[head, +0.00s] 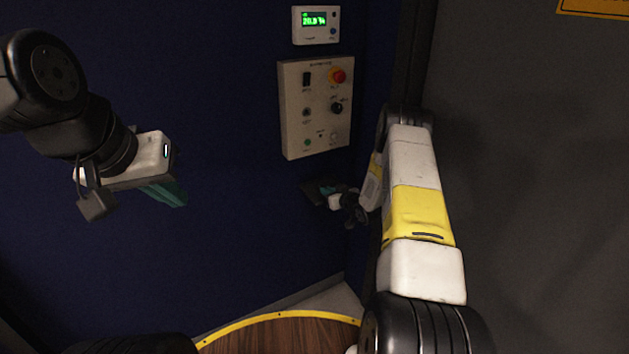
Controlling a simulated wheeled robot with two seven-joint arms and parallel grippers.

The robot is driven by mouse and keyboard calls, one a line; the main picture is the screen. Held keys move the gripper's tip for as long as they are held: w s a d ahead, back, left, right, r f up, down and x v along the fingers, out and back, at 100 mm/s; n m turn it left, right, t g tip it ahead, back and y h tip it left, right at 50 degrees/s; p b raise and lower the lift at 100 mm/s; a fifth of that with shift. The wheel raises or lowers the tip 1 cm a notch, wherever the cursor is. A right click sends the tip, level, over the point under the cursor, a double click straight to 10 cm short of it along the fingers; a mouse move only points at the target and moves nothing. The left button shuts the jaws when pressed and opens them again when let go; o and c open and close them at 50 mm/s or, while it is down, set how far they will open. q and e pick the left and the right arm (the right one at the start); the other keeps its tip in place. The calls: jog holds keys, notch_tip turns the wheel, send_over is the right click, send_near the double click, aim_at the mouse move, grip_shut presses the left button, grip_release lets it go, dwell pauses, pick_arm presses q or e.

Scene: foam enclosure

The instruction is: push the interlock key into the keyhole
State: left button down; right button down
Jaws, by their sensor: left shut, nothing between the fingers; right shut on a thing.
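The beige control panel (291,125) is on the dark blue wall. A small round fitting at its middle left looks like the keyhole (306,112); its label is too small to read.
The panel also has a red emergency button (338,76), a black knob (336,108), a black switch (306,79) and a green button (307,142). A display box (317,25) hangs above. A dark grey wall (540,180) stands right of my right arm. The wall between my grippers is clear.

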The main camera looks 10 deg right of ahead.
jog(key=shift+r, duration=0.1)
dwell(0.5)
jog(key=shift+r, duration=1)
jog(key=shift+r, duration=0.25)
jog(key=shift+r, duration=0.5)
jog(key=shift+r, duration=0.25)
jog(key=shift+r, duration=0.35)
jog(key=shift+r, duration=0.15)
